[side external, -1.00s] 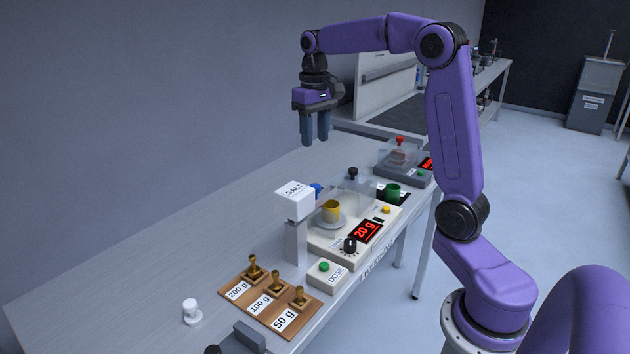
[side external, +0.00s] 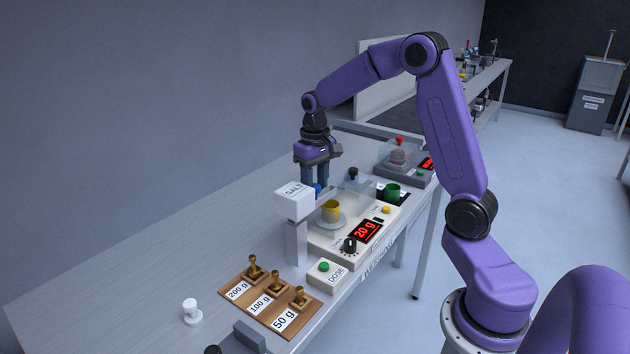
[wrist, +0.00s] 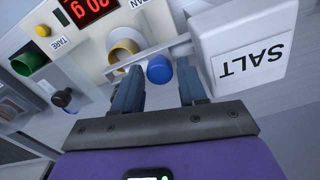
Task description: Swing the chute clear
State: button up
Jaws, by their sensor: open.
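The salt hopper (side external: 294,202) is a white box marked SALT on a grey post. It also shows at the right of the wrist view (wrist: 240,50). A pale chute (wrist: 150,54) reaches from the hopper toward a yellow cup (side external: 331,210) on the scale. A blue knob (wrist: 159,70) sits at the chute's side; in the side view it is partly hidden behind the hopper. My gripper (wrist: 159,82) is open, fingers pointing down, with the knob in line with the gap between the fingertips. I cannot tell if either finger touches it.
The scale (side external: 318,240) reads 20 g. A DOSE button box (side external: 327,275) and a wooden board (side external: 240,294) with brass weights stand in front. The bench's left is mostly clear.

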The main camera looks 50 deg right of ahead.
grip_shut()
jog(key=shift+w, duration=0.1)
jog(key=shift+w+a+n, duration=0.25)
jog(key=shift+w+n, duration=0.75)
jog(key=shift+n, duration=0.5)
jog(key=shift+w+a+n, duration=0.25)
jog(key=shift+w+n, duration=0.7)
jog(key=shift+n, duration=0.55)
